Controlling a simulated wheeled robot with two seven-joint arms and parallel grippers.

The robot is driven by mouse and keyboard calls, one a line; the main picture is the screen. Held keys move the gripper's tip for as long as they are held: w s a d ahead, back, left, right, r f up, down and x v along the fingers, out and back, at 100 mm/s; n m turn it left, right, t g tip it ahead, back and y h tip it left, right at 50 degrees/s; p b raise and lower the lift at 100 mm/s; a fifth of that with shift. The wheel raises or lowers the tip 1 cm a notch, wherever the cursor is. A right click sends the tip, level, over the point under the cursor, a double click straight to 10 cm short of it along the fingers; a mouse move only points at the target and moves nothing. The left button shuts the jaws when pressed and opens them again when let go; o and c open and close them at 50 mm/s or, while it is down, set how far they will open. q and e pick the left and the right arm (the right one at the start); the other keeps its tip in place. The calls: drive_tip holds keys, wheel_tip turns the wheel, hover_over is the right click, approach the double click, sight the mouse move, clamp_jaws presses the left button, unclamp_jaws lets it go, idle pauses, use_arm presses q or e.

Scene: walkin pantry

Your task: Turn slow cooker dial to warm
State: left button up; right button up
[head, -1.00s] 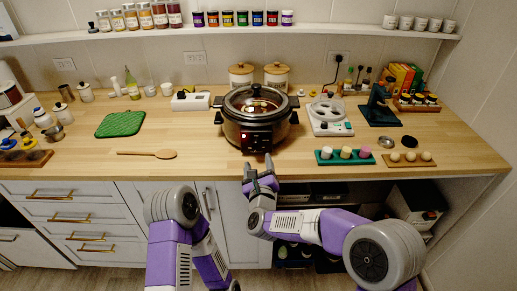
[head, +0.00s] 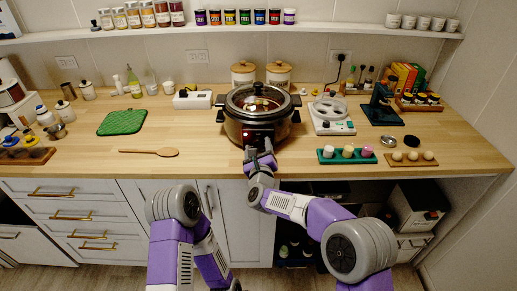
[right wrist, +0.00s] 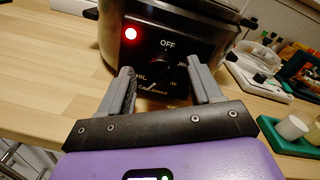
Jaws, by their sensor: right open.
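The slow cooker (head: 237,128) is dark, with a glass lid on, and stands near the counter's front edge. Its front panel shows in the right wrist view, with a glowing red light (right wrist: 131,34) at left. The black dial (right wrist: 157,70) sits below the word OFF, with more labels around its lower side. Its exact pointing direction is hard to tell. My right gripper (right wrist: 166,76) is open, with one finger on each side of the dial. I cannot tell whether they touch it. In the head view my right gripper (head: 261,157) is close to the cooker's front. My left gripper is out of view.
A wooden spoon (head: 150,152) and a green mat (head: 122,122) lie left of the cooker. A white appliance (head: 331,116) and a green tray of cups (head: 346,156) stand to its right.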

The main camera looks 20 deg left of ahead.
drive_tip(key=c, duration=1)
drive_tip(key=shift+c, duration=0.2)
